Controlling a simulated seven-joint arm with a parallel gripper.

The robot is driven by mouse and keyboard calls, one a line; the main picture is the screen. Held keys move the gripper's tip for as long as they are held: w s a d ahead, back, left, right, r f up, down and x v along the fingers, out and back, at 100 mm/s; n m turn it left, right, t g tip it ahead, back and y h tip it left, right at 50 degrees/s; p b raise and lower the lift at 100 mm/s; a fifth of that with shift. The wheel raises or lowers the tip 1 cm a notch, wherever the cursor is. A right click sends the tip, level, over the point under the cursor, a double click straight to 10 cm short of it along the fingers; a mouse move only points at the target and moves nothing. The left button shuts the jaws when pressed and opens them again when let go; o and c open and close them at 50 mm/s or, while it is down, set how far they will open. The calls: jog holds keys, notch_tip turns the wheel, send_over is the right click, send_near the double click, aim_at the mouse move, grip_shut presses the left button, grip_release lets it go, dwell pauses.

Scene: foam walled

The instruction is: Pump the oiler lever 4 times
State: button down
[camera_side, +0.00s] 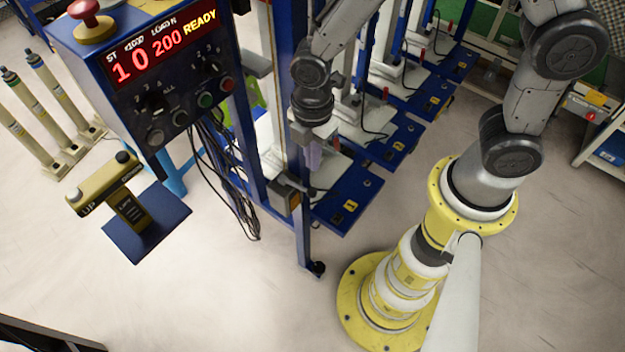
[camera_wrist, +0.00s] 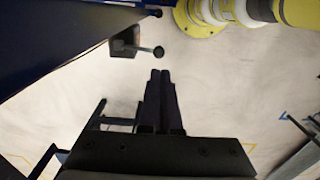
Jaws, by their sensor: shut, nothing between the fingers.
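The oiler appears in the wrist view as a small dark box (camera_wrist: 124,42) beside the blue frame, with a short lever (camera_wrist: 157,52) that ends in a dark ball. In the side view a small grey box with an orange face (camera_side: 287,194) on the blue post looks like the oiler; its lever is hard to make out there. My gripper (camera_wrist: 160,74) is shut and empty, its two dark fingers side by side. The fingertips appear just below the lever ball in the wrist picture, with a gap. In the side view my gripper (camera_side: 313,155) is by the post, partly hard to see.
A blue control box (camera_side: 150,75) with a red display reading "10 200 READY" stands at the upper left, with cables hanging below. Blue trays (camera_side: 345,200) line the frame behind. A yellow two-button stand (camera_side: 105,180) is at the left.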

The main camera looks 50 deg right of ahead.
aim_at(313, 190)
notch_tip(313, 190, down, 8)
jog(key=shift+f, duration=0.25)
dwell(0.5)
